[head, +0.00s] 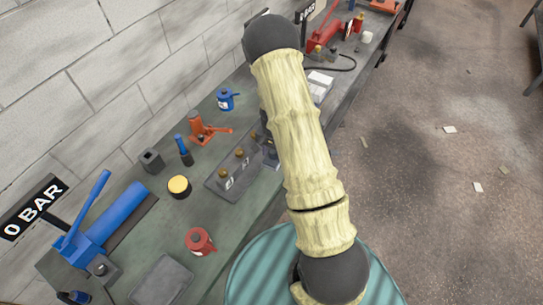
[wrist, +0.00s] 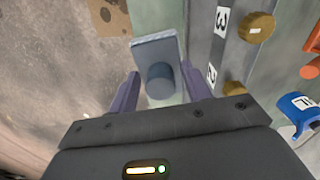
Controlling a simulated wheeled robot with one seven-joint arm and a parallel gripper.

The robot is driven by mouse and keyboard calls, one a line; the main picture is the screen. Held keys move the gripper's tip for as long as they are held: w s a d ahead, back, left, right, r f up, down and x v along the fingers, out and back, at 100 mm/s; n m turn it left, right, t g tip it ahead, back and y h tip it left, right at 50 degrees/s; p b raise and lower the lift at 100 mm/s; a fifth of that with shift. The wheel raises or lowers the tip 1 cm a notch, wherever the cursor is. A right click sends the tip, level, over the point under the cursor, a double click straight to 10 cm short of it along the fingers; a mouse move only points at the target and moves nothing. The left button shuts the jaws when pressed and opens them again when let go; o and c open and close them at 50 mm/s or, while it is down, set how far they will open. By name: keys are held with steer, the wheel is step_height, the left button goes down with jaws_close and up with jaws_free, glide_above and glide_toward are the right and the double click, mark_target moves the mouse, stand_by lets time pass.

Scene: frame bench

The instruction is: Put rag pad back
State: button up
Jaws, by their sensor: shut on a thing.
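In the wrist view, a flat grey-blue pad with a round upright knob (wrist: 157,48) sits between the fingers of my gripper (wrist: 162,90); I take it to be the rag pad. My gripper is shut on it, and the fingers stand on either side of the knob. The pad is over the green bench edge, beside a dark rack with brass knobs (wrist: 228,60); its height above the bench is unclear. In the head view my own arm covers most of the gripper and pad.
The green bench (head: 130,215) runs along a block wall. A grey flat tray (head: 160,281) lies near its front. A red pot (head: 200,241), yellow-topped tin (head: 179,186), blue pump (head: 110,220), orange jack (head: 205,131) and the numbered rack (head: 222,187) stand around. Floor is open at right.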

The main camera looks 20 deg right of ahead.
steer(key=s+a+f+n, duration=0.1)
steer(key=a+n, duration=0.5)
steer(key=n, duration=0.2)
steer(key=shift+s+a+f+n, duration=0.15)
steer(key=shift+s+f+n, duration=0.15)
steer(key=shift+f+n, duration=0.1)
